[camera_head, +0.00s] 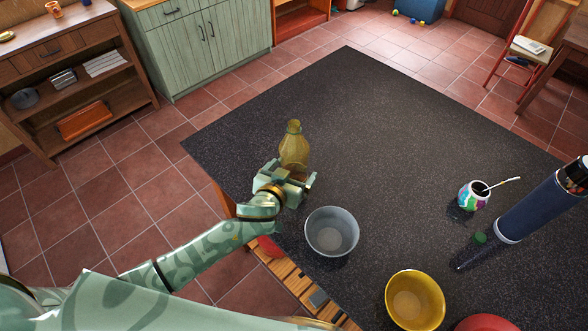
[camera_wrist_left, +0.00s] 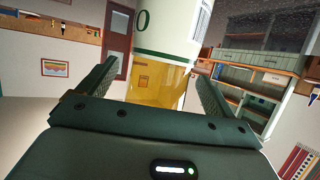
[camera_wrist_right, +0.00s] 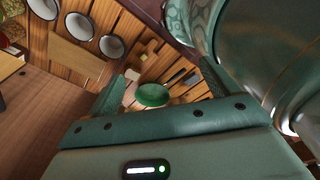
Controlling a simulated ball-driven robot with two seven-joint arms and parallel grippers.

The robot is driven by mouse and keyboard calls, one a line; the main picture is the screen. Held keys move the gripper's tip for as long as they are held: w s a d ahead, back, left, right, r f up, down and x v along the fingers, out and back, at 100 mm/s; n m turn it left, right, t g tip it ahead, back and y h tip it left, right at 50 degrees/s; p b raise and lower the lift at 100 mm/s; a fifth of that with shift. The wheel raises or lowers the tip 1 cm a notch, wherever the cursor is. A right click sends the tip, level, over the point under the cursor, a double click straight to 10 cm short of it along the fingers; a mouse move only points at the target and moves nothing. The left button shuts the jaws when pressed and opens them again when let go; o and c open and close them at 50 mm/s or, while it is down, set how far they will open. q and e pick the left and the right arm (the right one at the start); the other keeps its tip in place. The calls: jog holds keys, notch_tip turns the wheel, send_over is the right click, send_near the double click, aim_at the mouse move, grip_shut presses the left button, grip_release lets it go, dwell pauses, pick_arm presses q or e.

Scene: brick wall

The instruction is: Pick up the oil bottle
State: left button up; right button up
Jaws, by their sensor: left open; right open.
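The oil bottle (camera_head: 293,147) is a yellowish bottle standing near the left edge of the dark countertop. My left gripper (camera_head: 291,176) reaches in from the left, low at the bottle's near side. In the left wrist view the oil bottle (camera_wrist_left: 158,88), yellow with a white and green label, fills the gap between the two open fingers (camera_wrist_left: 155,85). I cannot tell whether either finger touches it. My right gripper (camera_wrist_right: 163,88) is outside the head view; its own wrist view shows the fingers apart.
A grey bowl (camera_head: 332,231) stands close to the right of my left gripper. A yellow bowl (camera_head: 414,300), a painted cup (camera_head: 473,195) with a straw and a blue flask (camera_head: 540,207) are farther right. The far middle of the countertop (camera_head: 380,120) is clear.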

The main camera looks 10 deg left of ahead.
pick_arm(q)
jog(key=shift+x, duration=1.15)
jog(key=shift+s, duration=0.15)
jog(key=shift+c, duration=0.9)
jog(key=c, duration=1.1)
jog(key=shift+c, duration=0.4)
jog(key=shift+r, duration=0.2)
